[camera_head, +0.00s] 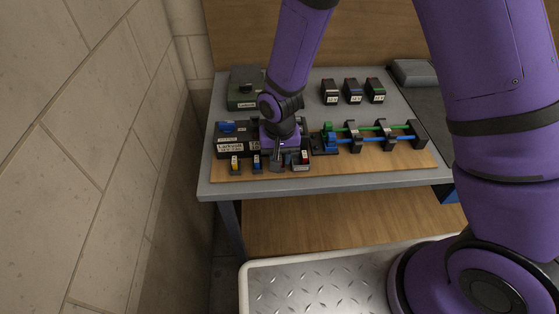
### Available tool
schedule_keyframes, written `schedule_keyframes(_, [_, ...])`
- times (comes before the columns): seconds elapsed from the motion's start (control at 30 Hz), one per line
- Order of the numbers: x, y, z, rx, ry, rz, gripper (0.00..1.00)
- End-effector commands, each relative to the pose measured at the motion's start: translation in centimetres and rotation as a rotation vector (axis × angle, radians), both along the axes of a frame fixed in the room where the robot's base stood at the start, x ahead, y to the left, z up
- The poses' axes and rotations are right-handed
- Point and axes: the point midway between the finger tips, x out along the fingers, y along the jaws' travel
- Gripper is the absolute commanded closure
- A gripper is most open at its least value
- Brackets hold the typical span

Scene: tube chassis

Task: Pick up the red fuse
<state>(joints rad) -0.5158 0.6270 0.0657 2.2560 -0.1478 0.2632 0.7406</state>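A small red fuse (305,156) stands in a small grey holder at the front of the wooden board, near its middle. My gripper (279,160) points down just left of the red fuse, close to the board. A gap seems to show between the gripper and the fuse, but the view is small. The fingers are dark and partly merge with the parts behind them, so I cannot tell whether they are open or shut.
Yellow (235,162) and blue (257,161) fuses stand left of the gripper. A black labelled box (231,146) sits behind them. Green and blue tubes (381,138) run across brackets at right. Several small labelled blocks (352,91) stand behind. A wall (85,130) rises at left.

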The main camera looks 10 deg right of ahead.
Motion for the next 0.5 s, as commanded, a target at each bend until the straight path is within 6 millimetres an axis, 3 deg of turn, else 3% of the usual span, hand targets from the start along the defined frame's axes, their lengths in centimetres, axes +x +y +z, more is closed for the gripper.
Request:
schedule_keyframes(0.27, [0.03, 0.01, -0.21, 0.001, -0.001, 0.0, 0.72])
schedule_keyframes(0.4, [0.03, 0.01, -0.2, 0.001, -0.001, 0.0, 1.0])
schedule_keyframes(0.5, [0.03, 0.01, -0.2, 0.001, -0.001, 0.0, 1.0])
